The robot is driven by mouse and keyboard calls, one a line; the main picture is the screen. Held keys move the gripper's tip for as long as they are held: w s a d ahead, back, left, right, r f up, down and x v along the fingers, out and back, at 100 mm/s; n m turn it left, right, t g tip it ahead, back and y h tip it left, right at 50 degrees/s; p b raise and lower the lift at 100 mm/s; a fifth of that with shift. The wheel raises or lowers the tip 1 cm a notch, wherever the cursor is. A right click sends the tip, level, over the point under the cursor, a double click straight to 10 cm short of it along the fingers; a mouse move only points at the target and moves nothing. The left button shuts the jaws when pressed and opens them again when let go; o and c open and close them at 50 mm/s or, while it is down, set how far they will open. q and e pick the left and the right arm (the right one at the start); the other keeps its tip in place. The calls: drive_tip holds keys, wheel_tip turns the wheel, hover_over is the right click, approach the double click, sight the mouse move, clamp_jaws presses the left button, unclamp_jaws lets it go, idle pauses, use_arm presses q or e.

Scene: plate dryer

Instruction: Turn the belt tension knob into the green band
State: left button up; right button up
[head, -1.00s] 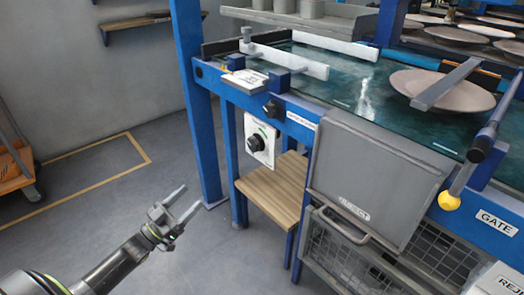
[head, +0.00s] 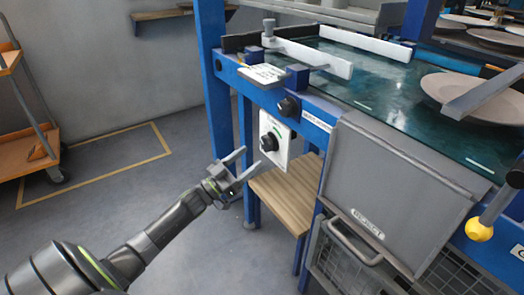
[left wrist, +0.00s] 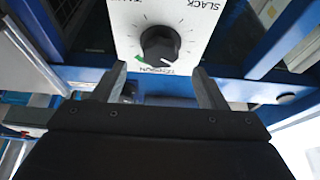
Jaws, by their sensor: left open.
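The belt tension knob (head: 269,142) is a black round knob on a white dial plate (head: 282,157) on the side of the blue frame. In the left wrist view the knob (left wrist: 160,45) appears beyond my fingertips, with the word SLACK and a small green band (left wrist: 142,61) on the plate. A pale pointer mark shows on the knob, but its exact reading is too small to tell. My left gripper (head: 251,159) is open and empty, in front of and slightly below the knob; its two fingers (left wrist: 160,72) are apart from it. My right gripper is not in view.
Another black knob (head: 289,106) sits on the blue rail above the dial. A wooden shelf (head: 285,197) lies below it, and a grey reject flap (head: 385,185) stands to the right. An orange trolley (head: 25,150) is at the left; the floor between is clear.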

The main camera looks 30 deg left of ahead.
sight(264, 146)
use_arm(q)
drive_tip(key=x, duration=0.6)
drive_tip(key=shift+f+b, duration=0.1)
drive_tip(key=shift+b, duration=0.25)
drive_tip(key=shift+c, duration=0.4)
drive_tip(key=c, duration=0.9)
